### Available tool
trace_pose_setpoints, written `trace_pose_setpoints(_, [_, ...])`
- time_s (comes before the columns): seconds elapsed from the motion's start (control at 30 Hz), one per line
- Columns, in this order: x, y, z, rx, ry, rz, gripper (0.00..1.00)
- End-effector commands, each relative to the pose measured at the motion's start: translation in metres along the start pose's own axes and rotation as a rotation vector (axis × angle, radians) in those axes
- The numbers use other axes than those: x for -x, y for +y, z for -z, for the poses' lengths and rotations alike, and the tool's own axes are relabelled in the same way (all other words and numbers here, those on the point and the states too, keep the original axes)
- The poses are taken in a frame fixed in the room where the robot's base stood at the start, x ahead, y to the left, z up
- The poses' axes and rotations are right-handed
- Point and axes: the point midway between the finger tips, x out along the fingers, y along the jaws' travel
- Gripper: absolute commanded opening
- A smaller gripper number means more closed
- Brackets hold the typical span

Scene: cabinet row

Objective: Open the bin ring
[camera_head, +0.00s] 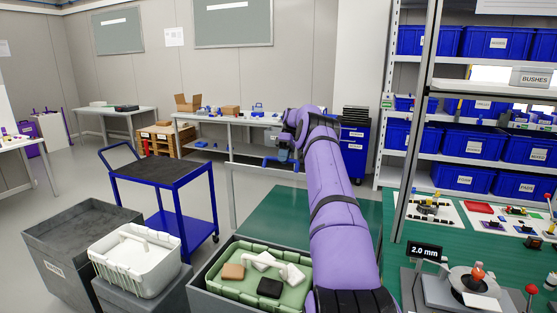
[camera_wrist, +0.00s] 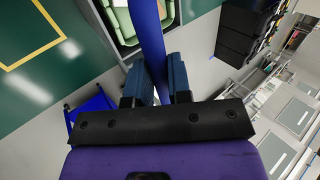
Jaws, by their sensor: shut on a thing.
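My gripper (camera_wrist: 157,66) has two blue fingers at the middle of the wrist view. They are shut on a curved blue band (camera_wrist: 151,32) that runs up out of the top of the picture. The band may be the bin ring; I cannot tell for sure, as only part of it shows. A grey bin with a green liner (camera_head: 214,288) stands below my arm, holding white, brown and black pieces.
A blue trolley (camera_head: 165,172) stands left of my arm. A white basket (camera_head: 110,268) and a dark grey crate (camera_head: 50,238) are at the lower left. Shelves with blue boxes (camera_head: 475,142) and a green bench with a gauge (camera_head: 470,282) are at the right. Open floor lies at the left.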

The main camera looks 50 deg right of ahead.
Motion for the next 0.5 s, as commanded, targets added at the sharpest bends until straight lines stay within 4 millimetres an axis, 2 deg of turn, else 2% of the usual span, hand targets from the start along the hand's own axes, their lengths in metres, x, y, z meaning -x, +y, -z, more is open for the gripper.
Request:
trace_pose_setpoints(0.03, [-0.0057,0.0062,-0.0041,-0.007,-0.006,0.009,0.00])
trace_pose_setpoints(0.47, [-0.0055,0.0072,-0.0053,-0.008,-0.006,0.014,0.00])
trace_pose_setpoints(0.5, [-0.0056,0.0072,-0.0053,-0.008,-0.006,0.014,0.23])
